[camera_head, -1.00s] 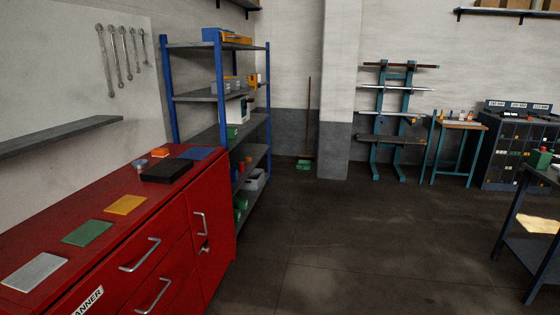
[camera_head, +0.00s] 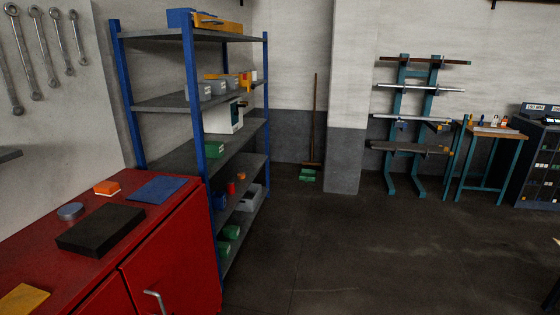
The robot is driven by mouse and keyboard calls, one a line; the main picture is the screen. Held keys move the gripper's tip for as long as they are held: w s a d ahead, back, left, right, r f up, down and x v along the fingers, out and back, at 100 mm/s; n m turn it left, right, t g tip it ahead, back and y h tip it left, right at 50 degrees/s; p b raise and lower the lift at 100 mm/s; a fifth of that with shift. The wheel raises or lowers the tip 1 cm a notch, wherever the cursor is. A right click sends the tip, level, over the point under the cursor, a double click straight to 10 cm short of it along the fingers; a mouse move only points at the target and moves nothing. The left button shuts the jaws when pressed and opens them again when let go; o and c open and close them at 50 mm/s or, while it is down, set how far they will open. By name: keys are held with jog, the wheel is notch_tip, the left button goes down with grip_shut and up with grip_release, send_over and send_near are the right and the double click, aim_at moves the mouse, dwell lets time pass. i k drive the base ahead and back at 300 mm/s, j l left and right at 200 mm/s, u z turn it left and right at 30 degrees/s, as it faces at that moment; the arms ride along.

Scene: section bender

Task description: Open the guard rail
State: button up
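I see no guard rail and no section bender in this view. My gripper is not in view either. A teal stand rack (camera_head: 402,123) at the back right holds several horizontal bars and profiles; nothing marks it as a guard rail.
A red cabinet (camera_head: 180,252) with a black block (camera_head: 102,229) and coloured plates stands at the left. Behind it is a blue-post shelf (camera_head: 191,90). A pillar (camera_head: 344,150) and a small workbench (camera_head: 490,132) are at the back. The floor (camera_head: 350,260) ahead is clear.

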aim_at(204, 22)
jog(key=i, duration=3.6)
jog(key=i+u, duration=0.45)
jog(key=k+l, duration=0.05)
